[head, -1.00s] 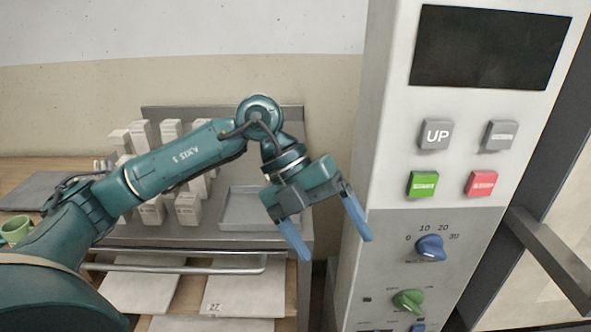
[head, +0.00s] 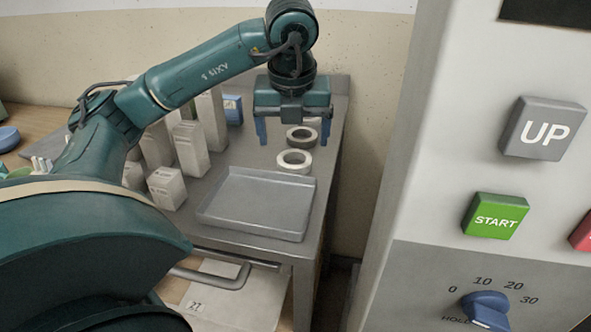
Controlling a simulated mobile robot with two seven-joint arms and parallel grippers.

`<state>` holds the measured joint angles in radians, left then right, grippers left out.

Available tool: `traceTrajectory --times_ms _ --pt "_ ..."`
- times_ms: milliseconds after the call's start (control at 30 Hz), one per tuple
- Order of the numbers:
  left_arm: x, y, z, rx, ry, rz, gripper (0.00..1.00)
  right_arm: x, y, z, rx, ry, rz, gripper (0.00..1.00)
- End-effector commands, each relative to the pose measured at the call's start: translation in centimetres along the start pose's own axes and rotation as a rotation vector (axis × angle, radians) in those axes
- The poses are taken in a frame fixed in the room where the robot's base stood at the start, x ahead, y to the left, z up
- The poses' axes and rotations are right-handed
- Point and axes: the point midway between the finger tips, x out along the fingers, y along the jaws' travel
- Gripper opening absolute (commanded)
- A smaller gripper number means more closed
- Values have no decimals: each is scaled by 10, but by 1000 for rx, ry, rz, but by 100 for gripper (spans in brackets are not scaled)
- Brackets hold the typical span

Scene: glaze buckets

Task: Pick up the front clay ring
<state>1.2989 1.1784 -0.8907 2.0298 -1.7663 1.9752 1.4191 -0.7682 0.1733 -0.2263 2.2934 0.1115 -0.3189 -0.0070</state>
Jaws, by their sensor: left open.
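The front clay ring (head: 294,169) is pale, almost white, and lies flat on the metal table just behind the grey tray. Nothing is between the fingers that I can see as held. I cannot tell how high the fingertips are above the table. My right gripper is out of view.
The empty grey tray (head: 258,204) lies at the table's front. Several pale blocks (head: 190,148) and a blue box (head: 232,108) stand to the left. A control panel (head: 440,140) with buttons rises at the right. The table top right of the rings is clear.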

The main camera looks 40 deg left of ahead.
Motion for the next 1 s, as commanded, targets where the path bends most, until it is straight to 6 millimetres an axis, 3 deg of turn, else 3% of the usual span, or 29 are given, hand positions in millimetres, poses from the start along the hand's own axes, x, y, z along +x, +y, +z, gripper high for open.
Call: traceTrajectory --times_ms 167,500,800,1000 --pt "12 0 0 1 1 1 86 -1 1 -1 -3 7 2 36" --pt "56 0 3 1 1 0 86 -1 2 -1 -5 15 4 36" --pt "60 0 3 1 0 -1 85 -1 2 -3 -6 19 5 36" --pt "60 0 3 1 1 -1 69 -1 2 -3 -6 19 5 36"
